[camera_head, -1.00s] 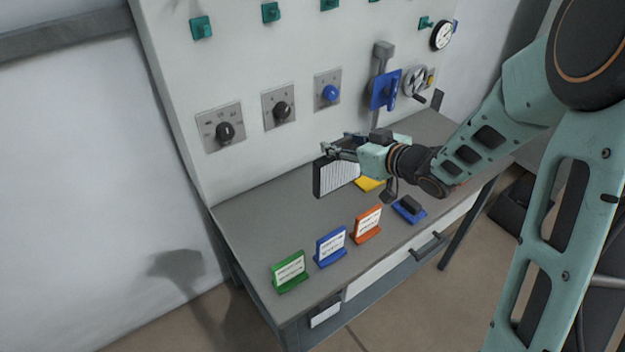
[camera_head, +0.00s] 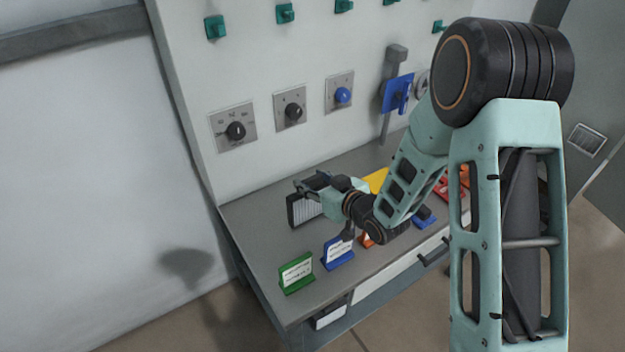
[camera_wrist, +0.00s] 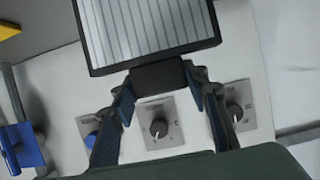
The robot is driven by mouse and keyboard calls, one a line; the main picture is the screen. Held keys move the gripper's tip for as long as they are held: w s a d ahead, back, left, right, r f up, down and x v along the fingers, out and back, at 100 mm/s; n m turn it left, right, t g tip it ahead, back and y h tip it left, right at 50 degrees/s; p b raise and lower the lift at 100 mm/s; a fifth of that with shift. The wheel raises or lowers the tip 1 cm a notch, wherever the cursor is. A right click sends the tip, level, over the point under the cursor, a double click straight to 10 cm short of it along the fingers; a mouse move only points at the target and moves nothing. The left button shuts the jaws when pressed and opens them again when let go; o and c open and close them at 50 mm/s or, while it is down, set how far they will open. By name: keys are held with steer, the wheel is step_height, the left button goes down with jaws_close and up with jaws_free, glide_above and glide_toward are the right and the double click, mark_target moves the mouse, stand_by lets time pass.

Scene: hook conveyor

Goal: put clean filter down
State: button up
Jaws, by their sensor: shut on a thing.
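The filter (camera_head: 306,209) is a black-framed panel with a white pleated face. My gripper (camera_head: 312,184) is shut on it at the left part of the grey workbench (camera_head: 262,238). In the wrist view the filter (camera_wrist: 150,28) fills the top middle, with its dark grip block (camera_wrist: 158,75) between the fingers of my gripper (camera_wrist: 160,88). In the head view the filter stands roughly upright close to the bench top. I cannot tell whether its lower edge touches the bench.
A green sign (camera_head: 296,272) and a blue sign (camera_head: 338,252) stand along the front edge. An orange sign (camera_head: 366,240) is partly behind my arm. A yellow thing (camera_head: 376,180) lies farther right. The back panel carries knobs (camera_head: 236,131) and a blue lever switch (camera_head: 398,93).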

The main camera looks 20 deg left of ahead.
steer(key=shift+f+b, duration=0.3)
steer(key=shift+b, duration=0.05)
steer(key=o, duration=1.5)
steer(key=shift+r, duration=0.1)
steer(key=shift+r+p, duration=0.3)
steer(key=shift+p, duration=0.15)
steer(key=b+v, duration=0.1)
steer(key=v, duration=1.1)
steer(key=shift+f, duration=0.1)
